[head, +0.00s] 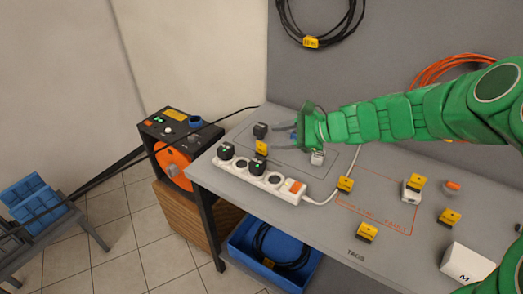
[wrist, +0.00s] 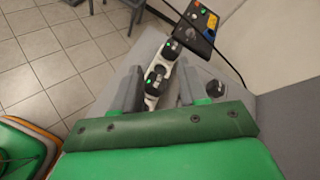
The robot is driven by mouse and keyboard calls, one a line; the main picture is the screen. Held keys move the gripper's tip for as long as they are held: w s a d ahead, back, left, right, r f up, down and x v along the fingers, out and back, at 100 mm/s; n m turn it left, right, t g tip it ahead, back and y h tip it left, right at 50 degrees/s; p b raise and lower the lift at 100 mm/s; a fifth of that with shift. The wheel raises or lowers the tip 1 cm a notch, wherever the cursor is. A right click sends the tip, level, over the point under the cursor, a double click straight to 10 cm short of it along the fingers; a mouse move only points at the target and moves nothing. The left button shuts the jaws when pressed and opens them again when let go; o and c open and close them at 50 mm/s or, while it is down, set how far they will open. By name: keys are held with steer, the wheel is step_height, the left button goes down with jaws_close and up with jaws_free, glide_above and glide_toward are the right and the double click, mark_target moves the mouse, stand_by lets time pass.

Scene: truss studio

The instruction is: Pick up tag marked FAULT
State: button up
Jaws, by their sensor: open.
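Several yellow tags are in the head view, and their print is too small for me to tell which reads FAULT. One tag (head: 261,147) stands behind the power strip. Another tag (head: 345,183) is by the strip's white cable. More tags lie to the right: one near the front edge (head: 366,232), one by a white plug (head: 417,181) and one farther right (head: 449,216). My gripper (head: 300,132) is open above the back left of the table. In the wrist view its fingers (wrist: 157,88) are apart with nothing held between them, and no tag is recognisable there.
A white power strip (head: 240,176) with black plugs lies on the grey table (head: 300,228). A white box (head: 466,263) and an orange-topped item (head: 452,186) stand right. An orange cable reel (head: 173,165) is left of the table. A blue crate (head: 245,259) sits below.

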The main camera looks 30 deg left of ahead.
steer(key=w+a+f+m+t+y, duration=0.1)
steer(key=w+a+f+m+t, duration=0.1)
steer(key=w+a+f+m, duration=0.4)
steer(key=m+t, duration=0.2)
steer(key=m, duration=0.2)
glide_toward(257, 143)
steer(key=a, duration=0.2)
steer(key=w, duration=0.1)
steer(key=shift+a+f, duration=0.4)
steer(key=shift+x, duration=1.35)
steer(key=shift+w+a+f, duration=0.1)
steer(key=shift+a+f, duration=0.6)
steer(key=shift+a, duration=0.15)
steer(key=shift+a+f, duration=0.65)
steer(key=shift+a, duration=0.2)
steer(key=shift+w+a+f, duration=0.1)
steer(key=shift+a, duration=0.35)
jaws_close()
